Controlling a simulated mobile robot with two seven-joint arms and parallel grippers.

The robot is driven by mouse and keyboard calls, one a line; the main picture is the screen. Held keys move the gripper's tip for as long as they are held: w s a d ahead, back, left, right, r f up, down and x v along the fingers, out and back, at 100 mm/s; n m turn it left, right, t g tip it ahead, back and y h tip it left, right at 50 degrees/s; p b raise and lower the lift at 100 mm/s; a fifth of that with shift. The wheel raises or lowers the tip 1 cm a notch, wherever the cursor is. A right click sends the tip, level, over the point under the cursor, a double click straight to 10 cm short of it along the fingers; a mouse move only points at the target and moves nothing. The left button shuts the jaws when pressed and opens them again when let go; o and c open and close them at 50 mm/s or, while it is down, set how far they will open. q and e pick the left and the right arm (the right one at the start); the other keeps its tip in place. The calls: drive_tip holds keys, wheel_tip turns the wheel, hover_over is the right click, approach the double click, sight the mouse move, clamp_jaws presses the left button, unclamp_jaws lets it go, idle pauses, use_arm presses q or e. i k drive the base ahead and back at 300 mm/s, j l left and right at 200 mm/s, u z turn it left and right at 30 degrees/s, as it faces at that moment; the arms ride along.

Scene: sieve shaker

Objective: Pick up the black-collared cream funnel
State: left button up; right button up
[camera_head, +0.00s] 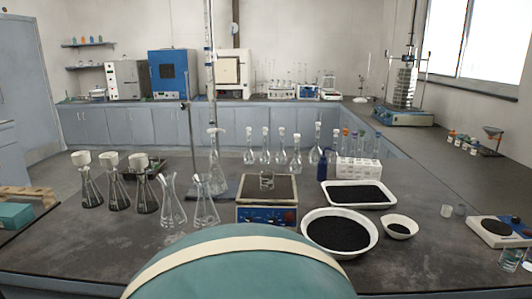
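Three cream, cup-shaped funnels sit upright in the mouths of glass flasks at the left of the dark bench: a left one (80,158), a middle one (109,159) and a right one (138,161). The left flask (91,190), middle flask (117,190) and right flask (145,191) each look dark near the base. The collars where funnels meet flasks are too small to tell apart, so I cannot say which funnel has the black collar. Neither of my grippers is in view.
Two open empty flasks (173,208) stand right of the funnels. A thin stand rod (190,145) rises behind them. A balance (267,212), a white bowl (309,246) of black grains and a white tray (331,200) occupy the middle and right. Bare bench lies left front.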

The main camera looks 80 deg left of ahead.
sight(139, 161)
drive_tip(key=u, duration=3.6)
